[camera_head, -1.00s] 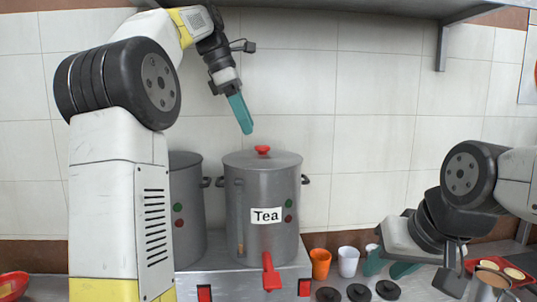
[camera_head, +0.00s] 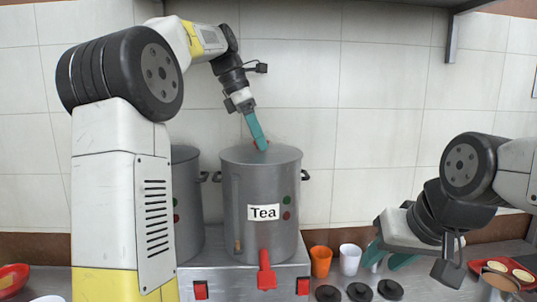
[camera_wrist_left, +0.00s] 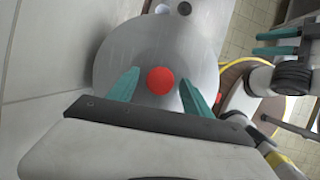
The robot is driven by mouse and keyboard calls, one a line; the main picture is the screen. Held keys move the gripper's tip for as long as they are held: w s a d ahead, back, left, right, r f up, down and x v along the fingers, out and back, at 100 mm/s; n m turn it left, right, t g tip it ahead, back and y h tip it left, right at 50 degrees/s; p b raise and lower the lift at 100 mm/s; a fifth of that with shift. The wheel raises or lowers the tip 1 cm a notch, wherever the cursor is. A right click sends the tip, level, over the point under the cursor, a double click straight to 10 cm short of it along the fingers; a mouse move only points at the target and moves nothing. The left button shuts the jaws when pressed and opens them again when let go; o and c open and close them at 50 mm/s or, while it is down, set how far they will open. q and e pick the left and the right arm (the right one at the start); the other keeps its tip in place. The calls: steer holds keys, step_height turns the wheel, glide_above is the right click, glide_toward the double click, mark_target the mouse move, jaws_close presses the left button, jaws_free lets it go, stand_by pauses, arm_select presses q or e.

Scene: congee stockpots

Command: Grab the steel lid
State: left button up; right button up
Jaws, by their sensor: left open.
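The steel lid (camera_head: 284,154) sits on top of the grey stockpot (camera_head: 240,190) labelled "Tea". It also shows from above in the left wrist view (camera_wrist_left: 135,60), with its red knob (camera_wrist_left: 160,81). My left gripper (camera_head: 262,146) is above the lid, its teal fingers pointing down. In the left wrist view the open fingers (camera_wrist_left: 160,88) lie on either side of the knob, with gaps between. In the head view the fingers mostly hide the knob. My right gripper (camera_head: 386,258) is at the right, low over the counter, teal fingers apart and nothing between them.
A second grey pot (camera_head: 186,225) stands left of the Tea pot, partly behind my left arm. An orange cup (camera_head: 320,261), a white cup (camera_head: 349,259) and black discs (camera_head: 358,292) are at the right. A shelf (camera_head: 400,5) hangs above.

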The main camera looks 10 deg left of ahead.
arm_select(q)
steer(key=shift+f, duration=0.1)
steer(key=shift+c, duration=0.2)
jaws_close()
step_height(320, 180, up, 10)
stand_by(0.8)
